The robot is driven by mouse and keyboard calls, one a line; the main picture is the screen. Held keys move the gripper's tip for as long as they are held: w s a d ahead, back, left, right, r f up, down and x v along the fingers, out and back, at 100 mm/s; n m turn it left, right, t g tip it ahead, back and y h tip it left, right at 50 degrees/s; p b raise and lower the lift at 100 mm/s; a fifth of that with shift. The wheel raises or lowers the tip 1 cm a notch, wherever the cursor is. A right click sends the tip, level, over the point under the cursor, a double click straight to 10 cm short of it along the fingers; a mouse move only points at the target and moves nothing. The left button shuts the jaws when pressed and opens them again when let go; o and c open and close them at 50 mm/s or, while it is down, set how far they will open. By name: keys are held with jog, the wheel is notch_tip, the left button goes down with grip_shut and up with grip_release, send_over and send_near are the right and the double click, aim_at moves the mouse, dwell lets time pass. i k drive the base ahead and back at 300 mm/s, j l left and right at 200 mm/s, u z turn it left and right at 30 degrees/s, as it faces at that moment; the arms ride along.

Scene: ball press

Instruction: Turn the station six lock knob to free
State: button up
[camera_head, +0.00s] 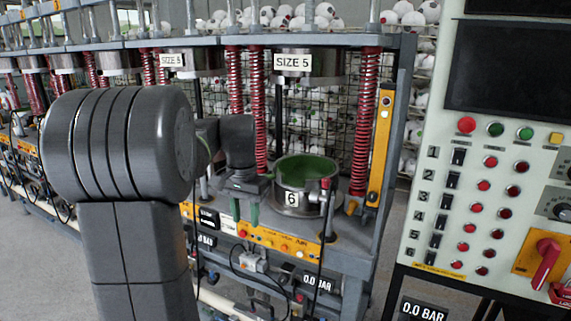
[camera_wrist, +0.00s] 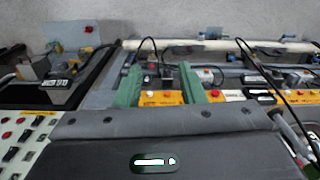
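The station six pot (camera_head: 300,205) is a round metal mould with a "6" label and a green inside. A small red-topped part (camera_head: 325,184) stands at its right front rim. A yellow strip (camera_head: 268,240) with small red and orange controls runs along the station's front edge. I cannot tell which part is the lock knob. My gripper (camera_head: 246,212) has two green fingers, apart and empty, left of the pot and above the strip.
A control panel (camera_head: 490,150) with rows of buttons, numbered switches and a red rotary handle (camera_head: 546,262) stands at the right. Red springs (camera_head: 366,120) and a yellow upright (camera_head: 381,150) flank the station. Hoses and cables (camera_head: 322,235) hang at the front. More presses line up at left.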

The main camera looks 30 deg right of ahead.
aim_at(325, 182)
jog(key=i+l+u, duration=0.1)
jog(key=l, duration=0.65)
jog(key=i+l+u, duration=0.1)
jog(key=l, duration=1.45)
jog(key=i+u, duration=0.05)
